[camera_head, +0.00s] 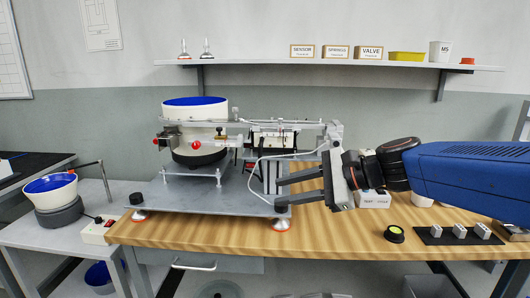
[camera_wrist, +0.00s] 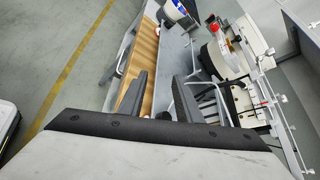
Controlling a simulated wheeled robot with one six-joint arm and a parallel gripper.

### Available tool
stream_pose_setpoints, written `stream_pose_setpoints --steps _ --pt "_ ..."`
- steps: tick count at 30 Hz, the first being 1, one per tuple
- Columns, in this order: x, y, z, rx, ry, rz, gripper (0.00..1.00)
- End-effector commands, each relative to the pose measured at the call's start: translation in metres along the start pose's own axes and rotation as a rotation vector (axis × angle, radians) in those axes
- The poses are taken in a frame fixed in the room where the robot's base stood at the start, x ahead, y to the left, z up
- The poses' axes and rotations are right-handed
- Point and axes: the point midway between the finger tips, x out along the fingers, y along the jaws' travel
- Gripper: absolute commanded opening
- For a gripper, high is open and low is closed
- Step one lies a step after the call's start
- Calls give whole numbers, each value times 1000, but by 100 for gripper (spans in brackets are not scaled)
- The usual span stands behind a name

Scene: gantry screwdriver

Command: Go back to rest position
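My gripper (camera_head: 283,191) reaches in from the right at the end of my blue arm. Its two dark fingers point left, spread apart, with nothing visible between them. It is in front of the right part of the gantry machine (camera_head: 200,195). In the wrist view my gripper (camera_wrist: 160,90) also shows its two fingers apart, with the grey machine plate and the wooden bench edge beyond. I cannot tell whether the fingers touch the machine. The gantry machine carries a white bowl with a blue inside (camera_head: 195,104) on the left.
The wooden bench (camera_head: 200,232) has a small round black and yellow item (camera_head: 394,234) and a black mat with metal blocks (camera_head: 436,236) at the right. A wall shelf (camera_head: 330,66) holds labelled boxes. A second blue-lined bowl (camera_head: 50,184) stands on a side table at the left.

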Motion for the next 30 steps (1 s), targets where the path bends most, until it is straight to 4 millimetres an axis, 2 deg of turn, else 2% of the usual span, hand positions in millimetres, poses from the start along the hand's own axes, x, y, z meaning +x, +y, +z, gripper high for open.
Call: stream_pose_setpoints --steps 1,6,11,15,18,24,30 --pt "-9 22 -8 -94 51 35 32" --pt "-39 88 -45 -428 218 188 32" --pt "-76 143 -83 -733 358 364 32" --pt "-113 184 -118 -986 466 543 32" --pt "-140 206 -139 -1145 527 675 32" --pt "-178 231 -166 -1348 597 875 32" --pt "-189 237 -173 -1403 613 938 32"
